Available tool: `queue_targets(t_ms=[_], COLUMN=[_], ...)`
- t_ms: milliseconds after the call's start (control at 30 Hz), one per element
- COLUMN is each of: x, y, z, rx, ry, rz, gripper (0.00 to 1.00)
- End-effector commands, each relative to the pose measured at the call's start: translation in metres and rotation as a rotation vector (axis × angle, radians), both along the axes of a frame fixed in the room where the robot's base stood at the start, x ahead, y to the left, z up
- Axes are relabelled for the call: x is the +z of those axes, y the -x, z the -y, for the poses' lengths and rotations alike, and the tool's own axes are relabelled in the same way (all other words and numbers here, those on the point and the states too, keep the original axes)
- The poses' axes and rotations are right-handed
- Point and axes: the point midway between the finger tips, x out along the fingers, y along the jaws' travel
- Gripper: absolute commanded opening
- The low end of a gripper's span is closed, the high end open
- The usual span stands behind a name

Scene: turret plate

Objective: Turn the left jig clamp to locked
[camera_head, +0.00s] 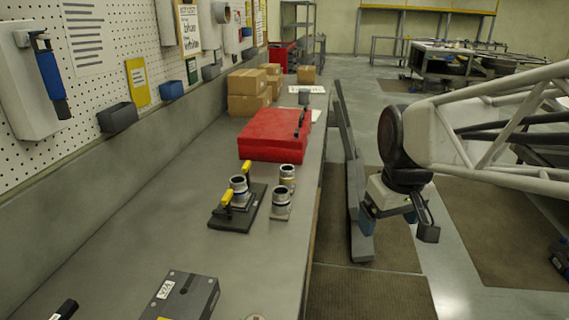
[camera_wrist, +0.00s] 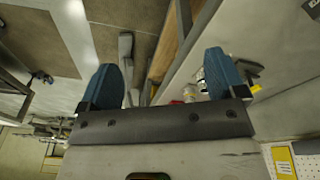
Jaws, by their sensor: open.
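The jig is a dark plate (camera_head: 236,222) on the bench in the head view. It carries two yellow-handled clamps, a nearer, more leftward one (camera_head: 226,198) and a farther one (camera_head: 245,168). A silver ringed cylinder (camera_head: 239,184) stands between them. Both handles look raised at a slant; whether either is locked is too small to tell. My gripper (camera_head: 398,226) hangs beyond the bench's right edge, well right of the jig, open and empty. In the wrist view its blue fingertips (camera_wrist: 160,80) are wide apart; the clamps are not clearly seen there.
Two silver cylinders (camera_head: 281,202) (camera_head: 287,174) stand just right of the jig. A red case (camera_head: 275,137) lies behind it, cardboard boxes (camera_head: 247,92) farther back. A dark grey box (camera_head: 182,297) sits in front. The pegboard wall (camera_head: 90,130) bounds the left.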

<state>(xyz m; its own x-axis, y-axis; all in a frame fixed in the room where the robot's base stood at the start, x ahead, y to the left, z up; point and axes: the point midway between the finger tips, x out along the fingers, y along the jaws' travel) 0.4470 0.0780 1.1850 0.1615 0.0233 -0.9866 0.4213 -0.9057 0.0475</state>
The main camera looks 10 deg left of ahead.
Motion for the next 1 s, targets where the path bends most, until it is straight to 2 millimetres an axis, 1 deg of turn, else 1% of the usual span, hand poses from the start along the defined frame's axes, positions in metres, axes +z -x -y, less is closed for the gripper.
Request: queue_targets(t_ms=[33,100,267,500,567,767,967,1000], x=[0.001,0.004,0.008,0.008,0.007,0.001,-0.01,-0.012], y=[-0.011,-0.026,-0.057,-0.1,-0.11,-0.142,-0.167,-0.172], z=[-0.01,-0.023,-0.056,-0.11,-0.125,-0.178,-0.234,-0.246], rx=[0.037,0.088,0.206,0.382,0.425,0.573,0.721,0.75], ry=[0.004,0.01,0.023,0.042,0.047,0.063,0.077,0.079], rz=[-0.007,-0.013,-0.027,-0.049,-0.055,-0.072,-0.089,-0.093], gripper=[0.89,0.89,0.89,0.89,0.89,0.89,0.89,0.89])
